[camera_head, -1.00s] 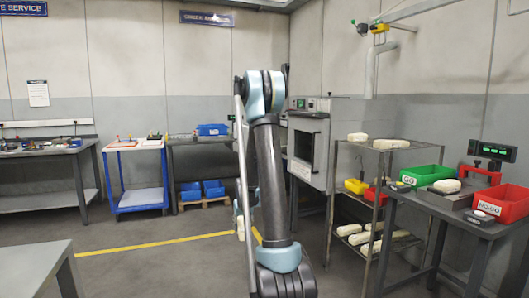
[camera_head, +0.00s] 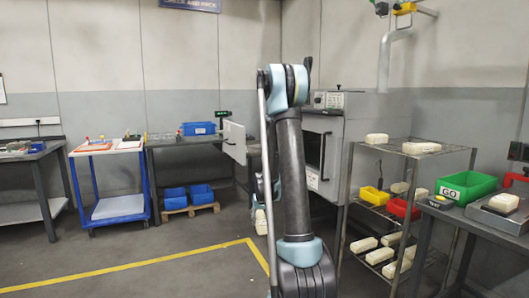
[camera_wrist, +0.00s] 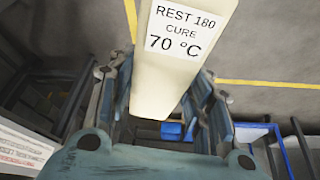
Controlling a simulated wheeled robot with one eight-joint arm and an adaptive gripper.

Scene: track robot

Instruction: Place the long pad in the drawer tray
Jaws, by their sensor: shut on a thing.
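The long pad (camera_wrist: 178,75) is a cream block with a white label reading "REST 180 CURE 70 °C". In the wrist view it lies between the fingers of my gripper (camera_wrist: 160,95), which is shut on it. In the head view my gripper (camera_head: 261,203) hangs low behind my arm, with the cream pad (camera_head: 261,222) below it, clear of the floor. My arm partly hides that area. I cannot make out which thing is the drawer tray.
A grey cabinet (camera_head: 330,128) stands behind my arm. To its right is a metal rack (camera_head: 345,205) with cream blocks. A green bin (camera_head: 466,187) stands on the right bench. A blue cart (camera_head: 118,207) is at left. Floor with a yellow line (camera_head: 150,264) is open at front left.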

